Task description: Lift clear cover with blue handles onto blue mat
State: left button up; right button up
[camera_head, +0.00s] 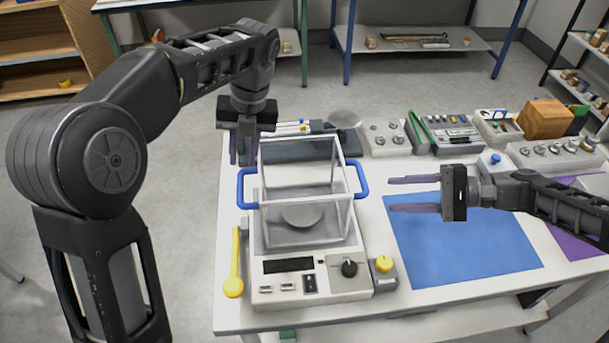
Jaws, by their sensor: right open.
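The clear cover (299,205), a see-through box with pale edges, stands upright over the round pan of a scale. Its left blue handle (243,190) and right blue handle (361,181) stick out at its sides. The blue mat (463,250) lies flat to the right, with nothing resting on it. My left gripper (243,164) points down just above the left handle, apart from it; its finger gap is unclear. My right gripper (390,195) is open and empty, its fingers pointing left over the mat's far left part, to the right of the right handle.
The scale (315,288) has a display and a black knob. A yellow spoon-like tool (234,280) lies left of it, and a yellow-knobbed box (384,273) stands right. Weight trays (388,140) and a wooden block (546,119) line the back. A purple mat (577,246) lies far right.

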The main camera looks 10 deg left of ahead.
aim_at(240, 176)
pick_arm(q)
jog(key=shift+s, duration=0.1)
jog(key=shift+s+a+f, duration=0.1)
jog(key=shift+a+f, duration=0.15)
jog(key=shift+f, duration=1.05)
jog(key=shift+s+a+f, duration=0.1)
jog(key=shift+a+f, duration=0.15)
jog(key=shift+f, duration=1)
jog(key=shift+a+f, duration=0.25)
jog(key=shift+f, duration=1.05)
pick_arm(e)
jog(key=shift+x, duration=3.9)
pick_arm(q)
jog(key=shift+c, duration=0.5)
pick_arm(e)
jog(key=shift+c, duration=0.4)
pick_arm(q)
jog(key=c, duration=0.4)
pick_arm(e)
jog(key=c, duration=0.4)
pick_arm(q)
grip_shut()
pick_arm(e)
grip_shut()
pick_arm(q)
jog(key=shift+r, duration=0.1)
